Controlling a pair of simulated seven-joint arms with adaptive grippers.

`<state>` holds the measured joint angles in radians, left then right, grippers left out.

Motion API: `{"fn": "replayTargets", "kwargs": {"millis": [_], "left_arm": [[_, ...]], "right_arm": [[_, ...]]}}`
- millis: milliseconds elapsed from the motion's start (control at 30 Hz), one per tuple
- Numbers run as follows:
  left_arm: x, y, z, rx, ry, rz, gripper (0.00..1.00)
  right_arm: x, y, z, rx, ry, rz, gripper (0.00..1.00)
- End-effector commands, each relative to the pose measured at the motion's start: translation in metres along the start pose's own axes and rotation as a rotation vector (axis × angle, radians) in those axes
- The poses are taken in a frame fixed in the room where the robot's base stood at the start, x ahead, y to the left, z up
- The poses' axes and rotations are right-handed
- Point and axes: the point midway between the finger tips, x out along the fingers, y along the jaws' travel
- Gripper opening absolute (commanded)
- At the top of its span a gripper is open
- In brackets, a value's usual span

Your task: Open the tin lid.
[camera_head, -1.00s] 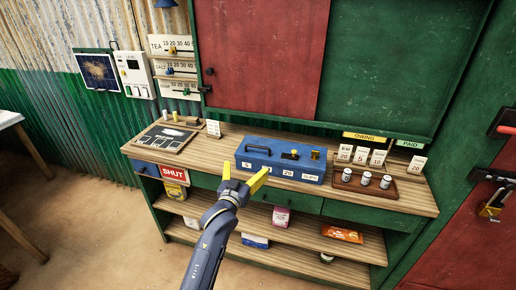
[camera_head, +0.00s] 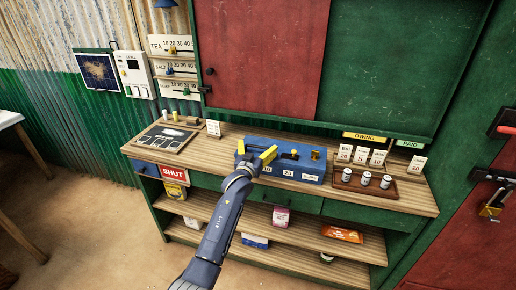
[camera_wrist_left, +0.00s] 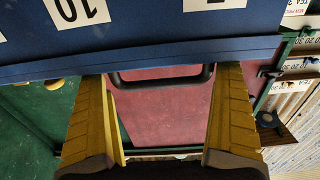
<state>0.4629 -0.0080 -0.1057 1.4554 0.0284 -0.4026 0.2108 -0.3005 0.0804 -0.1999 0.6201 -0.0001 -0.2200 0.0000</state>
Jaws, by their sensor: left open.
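The blue tin (camera_head: 310,168) stands on the wooden counter with its lid down. Its front carries white number labels, and a yellow piece shows on its top. My left gripper (camera_head: 255,152) is open above the left part of the tin, its yellow fingers apart. In the left wrist view the tin (camera_wrist_left: 190,35) fills the top, with a label reading 10. A black handle (camera_wrist_left: 160,78) shows between the finger ends of my left gripper (camera_wrist_left: 160,85), not gripped. In the head view the gripper covers most of this handle. My right gripper is not in view.
A brown tray (camera_head: 375,187) with several small white pots stands right of the tin. Number cards (camera_head: 360,154) stand behind it. A dark slate (camera_head: 165,137) lies at the counter's left.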

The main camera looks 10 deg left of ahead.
Motion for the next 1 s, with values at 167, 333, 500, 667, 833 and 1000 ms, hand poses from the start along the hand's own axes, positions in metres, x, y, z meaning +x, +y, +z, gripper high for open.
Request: {"fn": "replayTargets", "kwargs": {"millis": [167, 333, 500, 667, 833, 1000], "left_arm": [[0.0036, 0.0001, -0.0005, 0.0, 0.001, 0.0, 1.0], [0.0037, 0.0, -0.0005, 0.0, 0.001, 0.0, 1.0], [0.0036, -0.0001, -0.0004, 0.0, 0.001, 0.0, 0.88], [0.0035, 0.0003, -0.0002, 0.0, 0.0, 0.0, 0.7], [0.0034, 0.0007, -0.0001, 0.0, 0.0, 0.001, 0.5], [0.0036, 0.001, -0.0007, 0.0, -0.003, 0.001, 0.46]], "right_arm": [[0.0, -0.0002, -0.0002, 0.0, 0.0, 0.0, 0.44], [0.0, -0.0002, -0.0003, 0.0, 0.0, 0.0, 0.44], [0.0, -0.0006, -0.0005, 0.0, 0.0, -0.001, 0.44], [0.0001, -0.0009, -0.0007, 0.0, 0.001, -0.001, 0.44], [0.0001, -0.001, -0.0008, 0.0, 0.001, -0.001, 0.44], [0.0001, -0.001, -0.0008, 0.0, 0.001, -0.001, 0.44]]}}
